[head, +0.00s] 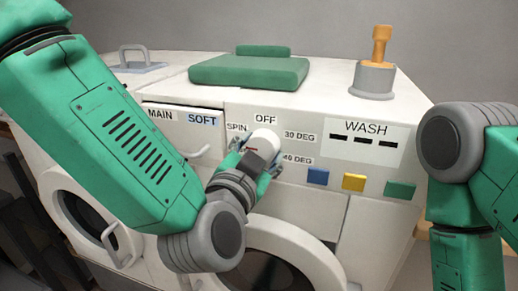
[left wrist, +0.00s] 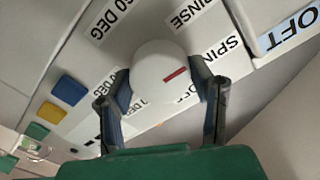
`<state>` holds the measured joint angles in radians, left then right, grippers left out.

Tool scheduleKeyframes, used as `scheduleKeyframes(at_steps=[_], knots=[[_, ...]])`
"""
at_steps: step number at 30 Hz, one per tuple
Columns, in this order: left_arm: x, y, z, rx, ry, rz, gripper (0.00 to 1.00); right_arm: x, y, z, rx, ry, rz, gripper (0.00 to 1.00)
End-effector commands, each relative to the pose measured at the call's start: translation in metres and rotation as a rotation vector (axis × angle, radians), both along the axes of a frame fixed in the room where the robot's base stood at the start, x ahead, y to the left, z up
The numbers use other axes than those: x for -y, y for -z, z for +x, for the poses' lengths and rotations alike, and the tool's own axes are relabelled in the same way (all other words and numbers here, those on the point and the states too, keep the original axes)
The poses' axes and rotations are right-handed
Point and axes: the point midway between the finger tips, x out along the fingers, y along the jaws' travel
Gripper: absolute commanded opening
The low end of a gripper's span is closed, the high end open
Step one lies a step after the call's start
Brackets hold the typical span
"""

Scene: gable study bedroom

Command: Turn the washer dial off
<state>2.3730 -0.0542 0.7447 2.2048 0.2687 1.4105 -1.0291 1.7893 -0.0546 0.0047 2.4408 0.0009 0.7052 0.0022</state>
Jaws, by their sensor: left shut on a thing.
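The white round washer dial (head: 265,138) is on the front panel of the white washer, with OFF printed above it, SPIN to its left, and 30 DEG and 40 DEG to its right. My left gripper (head: 255,160) is shut on the dial, its fingers partly covering it. In the left wrist view the dial (left wrist: 158,72) sits between the two fingers, and its red mark (left wrist: 175,75) points right and slightly up, between partly hidden labels and not clearly at one. My right gripper is outside the view; only my right arm shows.
Blue (head: 317,177), yellow (head: 353,182) and green (head: 399,190) buttons sit right of the dial, below the WASH panel (head: 368,138). A drawer (head: 182,128) marked MAIN and SOFT is on the left. A green folded cloth (head: 250,71) and a grey-and-orange object (head: 374,78) rest on top.

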Motion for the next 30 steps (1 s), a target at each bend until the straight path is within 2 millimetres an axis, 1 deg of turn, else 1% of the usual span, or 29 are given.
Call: scheduleKeyframes(at_steps=[1, 5, 11, 30], knots=[[0.0003, -0.0044, 0.0011, 0.007, -0.002, -0.015, 0.20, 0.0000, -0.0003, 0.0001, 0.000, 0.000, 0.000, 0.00], [0.0000, -0.0058, 0.0014, -0.005, -0.003, -0.062, 0.20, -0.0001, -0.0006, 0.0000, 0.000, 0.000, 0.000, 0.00], [-0.0007, -0.0081, 0.0021, -0.043, -0.002, -0.194, 0.19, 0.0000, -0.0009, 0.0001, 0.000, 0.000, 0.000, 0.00], [-0.0052, -0.0096, 0.0044, -0.226, -0.006, -0.772, 0.20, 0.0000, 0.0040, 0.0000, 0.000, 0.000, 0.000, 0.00]])
